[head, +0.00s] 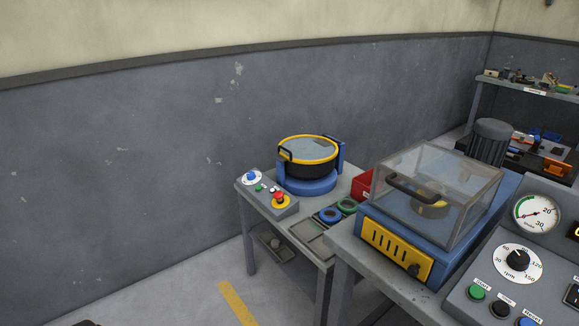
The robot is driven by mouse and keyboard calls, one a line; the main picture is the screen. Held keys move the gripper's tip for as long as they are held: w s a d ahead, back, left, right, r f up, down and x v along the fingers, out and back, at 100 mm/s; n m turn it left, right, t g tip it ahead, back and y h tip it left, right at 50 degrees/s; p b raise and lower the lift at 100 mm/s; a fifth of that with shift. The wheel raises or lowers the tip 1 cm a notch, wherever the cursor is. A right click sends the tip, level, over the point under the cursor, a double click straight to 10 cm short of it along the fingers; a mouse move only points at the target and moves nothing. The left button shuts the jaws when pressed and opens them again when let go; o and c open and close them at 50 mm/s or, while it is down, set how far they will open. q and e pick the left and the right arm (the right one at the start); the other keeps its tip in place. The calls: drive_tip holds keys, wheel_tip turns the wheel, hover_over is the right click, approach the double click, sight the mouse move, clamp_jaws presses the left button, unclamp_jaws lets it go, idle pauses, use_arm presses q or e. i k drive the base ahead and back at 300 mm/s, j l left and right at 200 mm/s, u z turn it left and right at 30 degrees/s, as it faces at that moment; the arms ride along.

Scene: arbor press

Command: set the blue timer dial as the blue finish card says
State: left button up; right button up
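A small blue knob (252,175) sits on a white round dial face at the far left end of a grey control box on the side table. It looks like the blue timer dial. Its pointer and marks are too small to read. No blue finish card can be made out in the head view.
The control box (281,212) also has a red mushroom button (278,197) and small green buttons. Behind it stands a round yellow-rimmed vessel (308,149) on a blue base. Blue (328,222) and green rings lie nearby. A clear-lidded blue machine (374,231) stands right.

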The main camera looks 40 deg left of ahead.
sight(251, 175)
drive_tip(key=j+z, duration=0.25)
drive_tip(key=j, duration=0.4)
drive_tip(key=j+z, duration=0.25)
drive_tip(key=j, duration=0.45)
drive_tip(key=j+z, duration=0.25)
drive_tip(key=j, duration=0.4)
drive_tip(key=k+j+z, duration=0.25)
drive_tip(key=j, duration=0.4)
drive_tip(key=i, duration=0.1)
